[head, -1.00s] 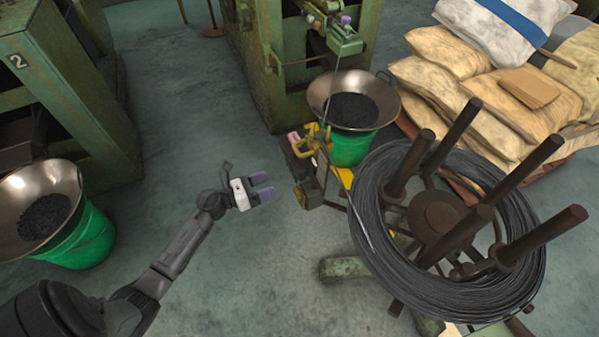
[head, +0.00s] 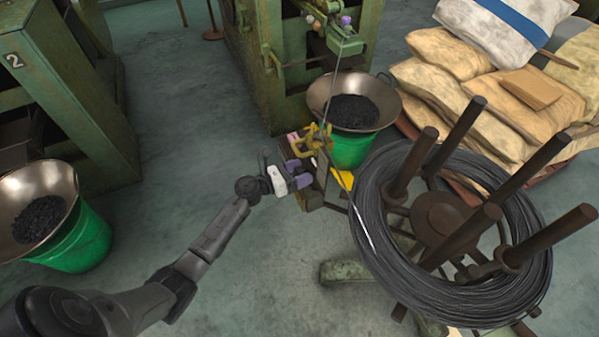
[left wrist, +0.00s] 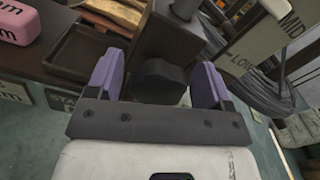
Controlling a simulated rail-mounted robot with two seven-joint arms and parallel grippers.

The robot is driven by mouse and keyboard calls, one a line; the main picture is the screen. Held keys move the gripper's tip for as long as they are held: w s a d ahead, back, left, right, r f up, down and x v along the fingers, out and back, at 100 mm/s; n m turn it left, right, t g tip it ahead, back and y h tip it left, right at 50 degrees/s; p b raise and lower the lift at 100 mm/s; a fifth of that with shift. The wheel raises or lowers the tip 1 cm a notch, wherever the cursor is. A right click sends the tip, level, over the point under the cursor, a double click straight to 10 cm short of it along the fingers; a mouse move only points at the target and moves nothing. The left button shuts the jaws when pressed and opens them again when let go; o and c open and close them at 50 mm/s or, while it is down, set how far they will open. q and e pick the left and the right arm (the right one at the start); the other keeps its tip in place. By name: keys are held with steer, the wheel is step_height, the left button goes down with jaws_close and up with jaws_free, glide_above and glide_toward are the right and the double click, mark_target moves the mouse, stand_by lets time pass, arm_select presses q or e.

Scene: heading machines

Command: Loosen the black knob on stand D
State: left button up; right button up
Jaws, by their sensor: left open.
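The stand (head: 310,190) is a small post with a box, yellow parts and a pink piece, in the middle of the head view. My left gripper (head: 302,175) is at its left side, with purple fingertips pointing at it. In the left wrist view the open gripper (left wrist: 158,85) has a black knob (left wrist: 160,80) between its purple fingers, with a gap visible on each side. I cannot read the letter D on the stand. My right gripper is not in view.
A large wire coil (head: 375,215) on a brown spoked reel stands close to the right. A green bucket with a metal bowl (head: 385,105) stands behind the stand. The wrist view shows a dark tray (left wrist: 85,52) and a pink block (left wrist: 28,22).

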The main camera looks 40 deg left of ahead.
arm_select(q)
steer(key=c, duration=0.9)
